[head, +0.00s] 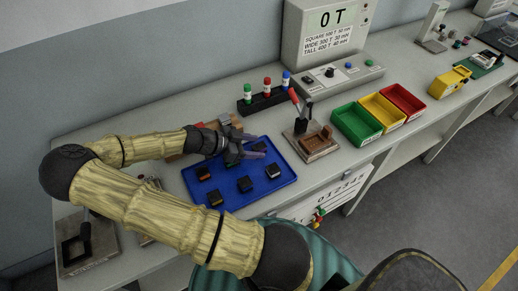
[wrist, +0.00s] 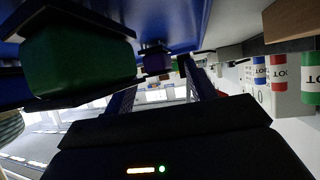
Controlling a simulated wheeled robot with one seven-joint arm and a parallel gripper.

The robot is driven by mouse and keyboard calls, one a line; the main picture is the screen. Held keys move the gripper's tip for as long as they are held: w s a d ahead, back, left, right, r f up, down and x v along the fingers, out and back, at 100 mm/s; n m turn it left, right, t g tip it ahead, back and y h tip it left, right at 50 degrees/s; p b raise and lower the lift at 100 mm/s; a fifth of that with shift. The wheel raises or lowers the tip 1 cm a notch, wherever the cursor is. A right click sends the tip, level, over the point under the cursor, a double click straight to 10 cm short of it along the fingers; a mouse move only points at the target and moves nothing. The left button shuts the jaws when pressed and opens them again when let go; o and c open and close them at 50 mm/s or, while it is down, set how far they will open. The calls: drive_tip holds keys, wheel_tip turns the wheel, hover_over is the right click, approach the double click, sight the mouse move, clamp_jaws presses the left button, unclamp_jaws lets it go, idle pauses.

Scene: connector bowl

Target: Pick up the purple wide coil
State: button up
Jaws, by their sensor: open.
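My gripper (head: 256,150) is open over the back part of the blue tray (head: 262,201), with its fingers pointing right. In the wrist view a small dark purple block (wrist: 157,63), which looks like the purple coil, is ahead between my open fingers (wrist: 162,80), apart from them. Its full shape is too small and dark to tell. A large green block (wrist: 78,62) is close to the camera on the left of the wrist view. In the head view my gripper partly hides the back of the tray, and I cannot clearly pick out the purple coil there.
Several dark coils, such as one at the front (head: 214,198) and one at the right (head: 274,171), sit on the tray. A rack of coloured bottles (head: 266,100) stands behind. A clamp fixture (head: 318,152) and green, yellow and red bins (head: 357,139) are to the right.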

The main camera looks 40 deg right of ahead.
sight(253, 148)
drive_tip(key=c, duration=1.2)
drive_tip(key=shift+r, duration=0.1)
wheel_tip(253, 148, up, 10)
